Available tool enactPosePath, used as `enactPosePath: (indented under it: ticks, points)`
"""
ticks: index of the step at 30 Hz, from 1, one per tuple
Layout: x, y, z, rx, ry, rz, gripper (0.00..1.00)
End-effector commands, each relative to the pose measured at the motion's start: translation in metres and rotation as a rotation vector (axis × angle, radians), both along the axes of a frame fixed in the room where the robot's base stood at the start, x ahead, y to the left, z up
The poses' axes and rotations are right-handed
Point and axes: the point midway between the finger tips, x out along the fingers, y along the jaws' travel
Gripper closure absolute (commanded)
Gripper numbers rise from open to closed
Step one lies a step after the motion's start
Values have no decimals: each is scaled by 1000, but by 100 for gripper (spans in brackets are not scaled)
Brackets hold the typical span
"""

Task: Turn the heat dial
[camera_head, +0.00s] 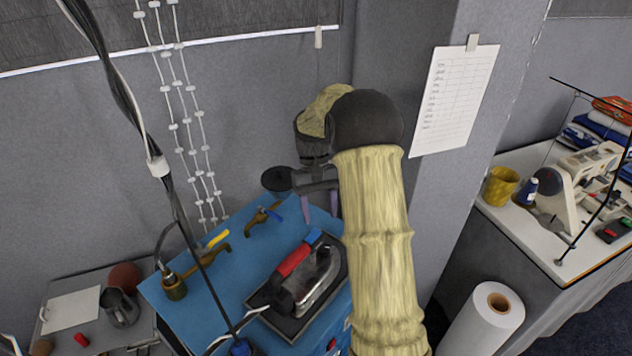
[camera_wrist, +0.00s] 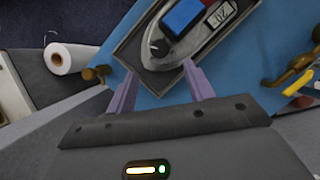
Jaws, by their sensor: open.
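A steam iron (camera_head: 318,282) with a red and blue handle (camera_head: 295,260) rests in a dark shallow tray (camera_head: 262,303) on the blue table. In the wrist view, a small black round knob (camera_wrist: 158,47) sits on the iron's grey body near its tip; it looks like the heat dial. I cannot make out the dial in the head view. My gripper (camera_head: 320,206) is over the far end of the table. Its purple fingers are apart and empty. In the wrist view my gripper (camera_wrist: 160,75) has its fingertips by the tray's near edge, on either side of the knob, apparently not touching it.
A cable bundle (camera_head: 160,168) hangs in front at left. A grey wall is close behind. A white roll (camera_head: 474,325) and a sewing-machine table (camera_head: 510,222) are at right.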

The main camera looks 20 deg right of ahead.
Motion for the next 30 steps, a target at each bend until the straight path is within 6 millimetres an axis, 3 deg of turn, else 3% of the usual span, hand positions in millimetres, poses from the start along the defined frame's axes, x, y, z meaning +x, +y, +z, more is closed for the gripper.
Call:
enactPosePath:
  ticks: [9, 15, 30]
  points:
    - [22, -2, 50, 0, -4, 0, 47]
    - [31, -3, 72, 0, -2, 1, 47]
    - [32, -4, 79, -1, -1, -13, 47]
